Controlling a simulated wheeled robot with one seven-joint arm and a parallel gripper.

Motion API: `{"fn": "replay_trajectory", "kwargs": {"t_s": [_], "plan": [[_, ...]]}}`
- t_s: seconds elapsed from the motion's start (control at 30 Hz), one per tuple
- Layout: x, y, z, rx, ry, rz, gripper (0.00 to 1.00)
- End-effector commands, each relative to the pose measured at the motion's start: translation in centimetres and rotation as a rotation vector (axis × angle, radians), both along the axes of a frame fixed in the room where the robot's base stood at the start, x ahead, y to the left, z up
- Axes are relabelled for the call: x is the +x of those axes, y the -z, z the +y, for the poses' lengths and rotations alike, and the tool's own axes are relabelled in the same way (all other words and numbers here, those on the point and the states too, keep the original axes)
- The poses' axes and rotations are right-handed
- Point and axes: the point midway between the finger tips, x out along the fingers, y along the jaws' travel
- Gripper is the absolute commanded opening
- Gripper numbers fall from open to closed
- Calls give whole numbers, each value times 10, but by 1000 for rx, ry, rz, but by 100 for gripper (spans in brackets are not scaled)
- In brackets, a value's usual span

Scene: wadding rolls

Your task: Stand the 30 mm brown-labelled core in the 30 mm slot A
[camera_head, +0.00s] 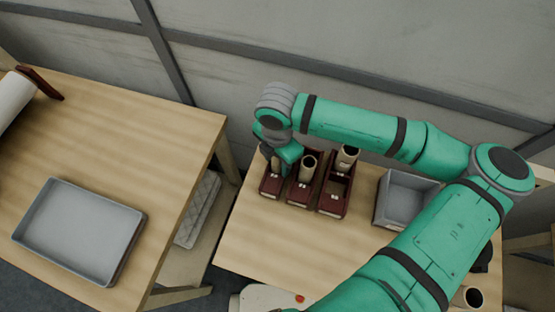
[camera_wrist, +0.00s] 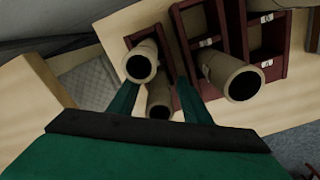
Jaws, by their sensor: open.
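My gripper (camera_head: 274,160) is over the leftmost dark red rack (camera_head: 270,187). In the wrist view its fingers (camera_wrist: 157,88) are apart, on either side of a tan hollow core (camera_wrist: 158,101). A second tan core (camera_wrist: 139,63) stands just beyond, in or at the same narrow rack (camera_wrist: 150,22). I cannot tell whether the fingers touch either core. Another core (camera_head: 308,164) stands in the middle rack (camera_head: 301,195), and one (camera_head: 347,157) in the right rack (camera_head: 333,204). No brown label or slot letter is readable; the small white rack labels are too small.
A grey bin (camera_head: 381,204) stands right of the racks. A dark-mouthed core (camera_head: 472,297) is at the lower right, partly behind my arm. A separate table (camera_head: 130,135) at left holds a grey tray (camera_head: 75,225) and a white roll (camera_head: 14,98). The table front (camera_head: 260,250) is clear.

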Motion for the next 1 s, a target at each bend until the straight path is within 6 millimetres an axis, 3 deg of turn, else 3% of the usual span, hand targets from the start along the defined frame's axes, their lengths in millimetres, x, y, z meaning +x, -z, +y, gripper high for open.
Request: {"fn": "replay_trajectory", "kwargs": {"t_s": [0.17,0.6,0.8,1.0], "plan": [[1,-17,0,-1,0,-3,45],[0,-92,0,0,-1,-1,45],[0,-106,0,0,-1,0,45],[0,-107,0,0,0,0,45]]}}
